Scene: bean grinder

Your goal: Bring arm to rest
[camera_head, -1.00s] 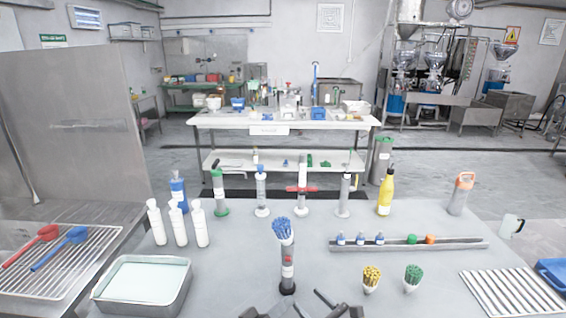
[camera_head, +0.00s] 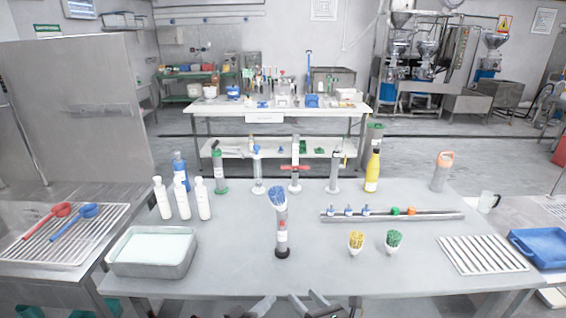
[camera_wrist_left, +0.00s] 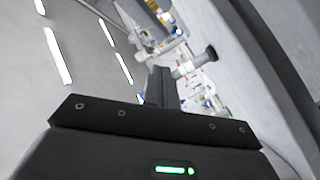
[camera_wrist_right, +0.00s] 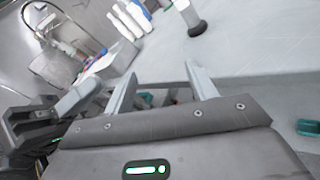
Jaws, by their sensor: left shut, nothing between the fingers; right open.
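My left gripper (camera_head: 262,308) is at the bottom edge of the head view, in front of the table's near edge. Its fingers (camera_wrist_left: 163,88) are shut together with nothing between them in the left wrist view. My right gripper (camera_head: 311,302) is just right of it, also off the near edge. Its two fingers (camera_wrist_right: 162,85) stand apart and empty in the right wrist view. Both arms are mostly out of the head view. A clear cylinder with a black base and blue-tipped sticks (camera_head: 282,232) stands upright on the table beyond the grippers, apart from them.
The grey table (camera_head: 240,275) has a clear front strip. A metal tray (camera_head: 150,265) is at left, with white bottles (camera_head: 183,201) behind it. Yellow (camera_head: 356,242) and green (camera_head: 394,240) bundles stand right of centre. A rack (camera_head: 483,254) and blue tray (camera_head: 540,248) are at right.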

